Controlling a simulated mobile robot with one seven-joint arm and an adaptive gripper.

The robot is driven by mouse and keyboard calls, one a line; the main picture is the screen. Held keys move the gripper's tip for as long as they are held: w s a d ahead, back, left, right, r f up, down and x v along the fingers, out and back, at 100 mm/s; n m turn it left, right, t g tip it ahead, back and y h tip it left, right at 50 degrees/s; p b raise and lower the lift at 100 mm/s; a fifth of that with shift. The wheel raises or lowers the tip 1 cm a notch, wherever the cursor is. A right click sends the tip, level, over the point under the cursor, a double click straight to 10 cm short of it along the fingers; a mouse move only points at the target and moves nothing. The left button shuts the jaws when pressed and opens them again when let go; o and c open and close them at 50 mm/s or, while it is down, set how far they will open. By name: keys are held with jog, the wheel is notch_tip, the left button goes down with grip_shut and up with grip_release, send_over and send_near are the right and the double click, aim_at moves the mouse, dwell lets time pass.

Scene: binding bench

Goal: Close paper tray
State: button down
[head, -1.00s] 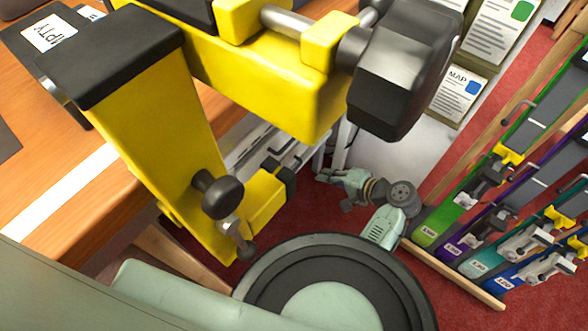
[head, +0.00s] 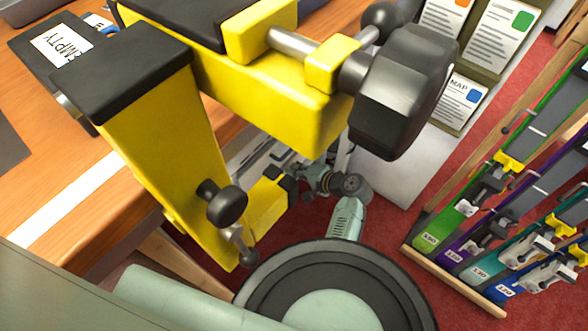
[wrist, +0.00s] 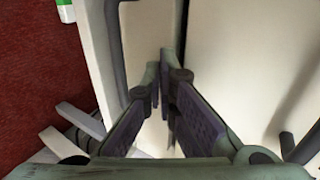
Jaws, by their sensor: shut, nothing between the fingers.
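A pale grey-white unit with dark handles (head: 252,153), apparently the one with the paper tray, shows below the bench edge in the head view. A yellow machine hides most of it, so I cannot tell how far any tray stands out. My gripper (head: 290,170) is at its right side, partly hidden. In the wrist view my gripper (wrist: 160,78) is shut and empty, close to white panels. A white panel (wrist: 148,28) lies beyond the fingertips, with a dark bar (wrist: 115,50) to their left. I cannot tell whether the fingertips touch it.
The yellow machine (head: 165,130) with black knobs overhangs the unit. The wooden bench (head: 110,215) is on the left. A rack of coloured boards (head: 470,215) stands on the right. Red carpet (head: 385,215) is clear between the rack and my arm.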

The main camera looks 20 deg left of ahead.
aim_at(284, 165)
jog(key=shift+w+a, duration=0.1)
jog(key=shift+a, duration=0.1)
jog(key=shift+w+a, duration=0.25)
jog(key=shift+a, duration=0.35)
jog(key=shift+w+a, duration=0.2)
jog(key=shift+a, duration=0.4)
